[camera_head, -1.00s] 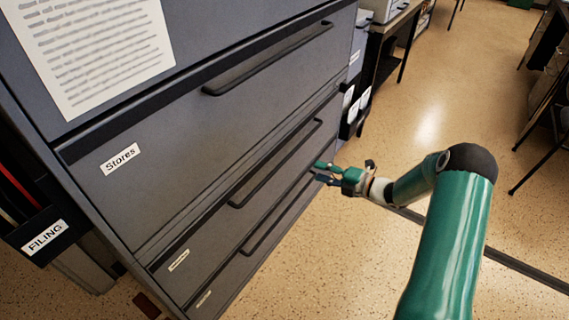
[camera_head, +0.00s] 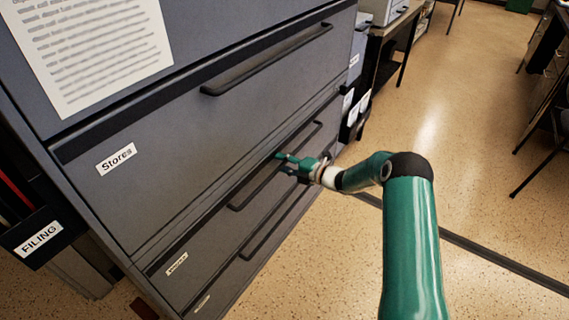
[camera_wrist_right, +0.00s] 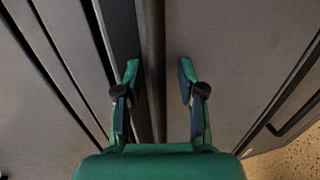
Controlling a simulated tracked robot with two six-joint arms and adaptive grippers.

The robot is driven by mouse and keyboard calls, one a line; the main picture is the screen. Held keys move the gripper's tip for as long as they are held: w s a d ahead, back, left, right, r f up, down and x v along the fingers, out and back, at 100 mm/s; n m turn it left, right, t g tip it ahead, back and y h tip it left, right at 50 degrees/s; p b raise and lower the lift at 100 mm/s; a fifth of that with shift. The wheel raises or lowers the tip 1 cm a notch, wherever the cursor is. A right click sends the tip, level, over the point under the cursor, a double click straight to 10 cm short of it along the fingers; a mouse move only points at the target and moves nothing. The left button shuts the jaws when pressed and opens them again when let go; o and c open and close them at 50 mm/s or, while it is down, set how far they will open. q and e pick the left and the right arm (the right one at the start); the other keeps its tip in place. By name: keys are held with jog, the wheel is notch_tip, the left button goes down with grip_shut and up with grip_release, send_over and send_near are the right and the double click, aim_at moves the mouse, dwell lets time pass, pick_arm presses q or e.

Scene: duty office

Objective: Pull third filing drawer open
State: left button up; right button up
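The grey filing cabinet fills the left of the head view. Its drawer marked Stores (camera_head: 116,158) is above a lower drawer, apparently the third, with a small label (camera_head: 177,264) and a long dark bar handle (camera_head: 240,201). That drawer looks shut. My right gripper (camera_head: 284,162) is at this handle, about midway along it. In the right wrist view the gripper (camera_wrist_right: 159,80) is open, with the bar handle (camera_wrist_right: 151,35) between its fingertips in the picture, closer to the left finger. Whether the fingers touch it I cannot tell. My left gripper is not in view.
Another drawer handle (camera_head: 262,232) runs just below. The Stores drawer's handle (camera_head: 265,60) is above. A binder marked FILING (camera_head: 40,236) stands left of the cabinet. A table (camera_head: 398,32) stands beyond it. The speckled floor (camera_head: 465,150) on the right is largely clear.

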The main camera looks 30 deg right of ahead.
grip_shut()
dwell(0.3)
jog(key=shift+d, duration=0.1)
